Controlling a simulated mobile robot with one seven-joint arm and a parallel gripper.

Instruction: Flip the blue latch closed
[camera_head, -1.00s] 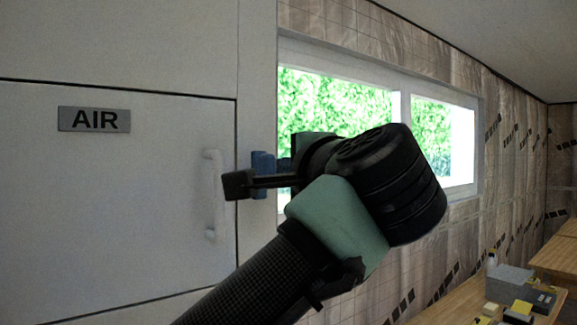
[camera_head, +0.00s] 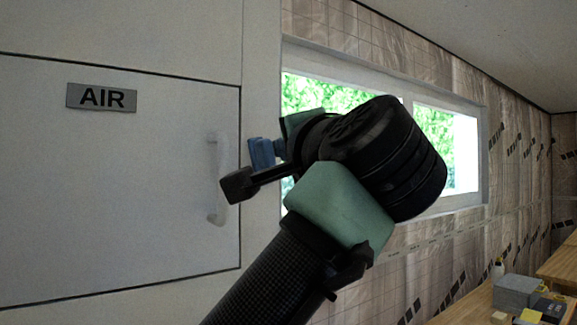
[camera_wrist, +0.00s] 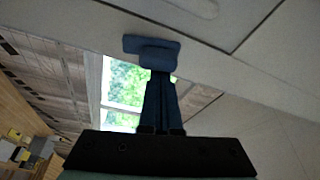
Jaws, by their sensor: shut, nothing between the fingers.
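The blue latch (camera_head: 264,152) is mounted on the white frame just right of the panel marked AIR. In the wrist view the latch (camera_wrist: 150,48) sits beyond my fingertips. My gripper (camera_head: 236,186) is shut and empty, with its tip over the panel's right edge in the head view, just below and left of the latch. In the wrist view my gripper (camera_wrist: 160,82) points at the latch, and the fingertips overlap its lower edge. I cannot tell whether they touch. My arm hides part of the frame to the right of the latch.
The white panel (camera_head: 110,190) carries an AIR sign (camera_head: 101,97) and a white vertical handle (camera_head: 217,178) close to my gripper's left. A window (camera_head: 445,150) is behind my arm. A wooden bench with boxes (camera_head: 517,290) stands at the lower right.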

